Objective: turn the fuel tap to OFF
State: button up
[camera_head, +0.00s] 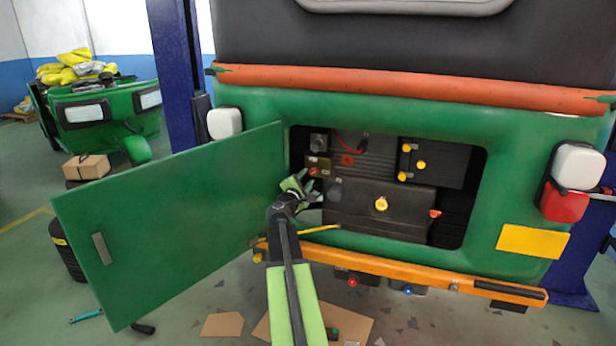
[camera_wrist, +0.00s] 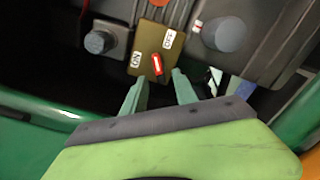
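The fuel tap is a brass plate (camera_wrist: 152,42) with ON and OFF labels and a small red lever (camera_wrist: 157,65) with a white mark. In the wrist view the ON label is left of the lever and the OFF label is above it to the right. In the head view the plate (camera_head: 319,163) sits at the left of the open rear bay. My gripper (camera_wrist: 160,80) is open, its two green fingers apart, with the lever just beyond and between the tips. I cannot tell whether either finger touches it. My gripper (camera_head: 300,184) also shows in the head view.
The green door (camera_head: 180,220) stands open to the left of my arm. A grey round knob (camera_wrist: 98,42) and a dark cylinder (camera_wrist: 222,32) flank the plate closely. The bay holds a dark engine box (camera_head: 375,215) with a yellow cap. An orange bumper (camera_head: 400,272) runs below.

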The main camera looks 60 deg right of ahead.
aim_at(309, 175)
jog(key=x, duration=0.3)
jog(key=shift+w+d, duration=0.1)
jog(key=shift+d, duration=0.05)
grip_shut()
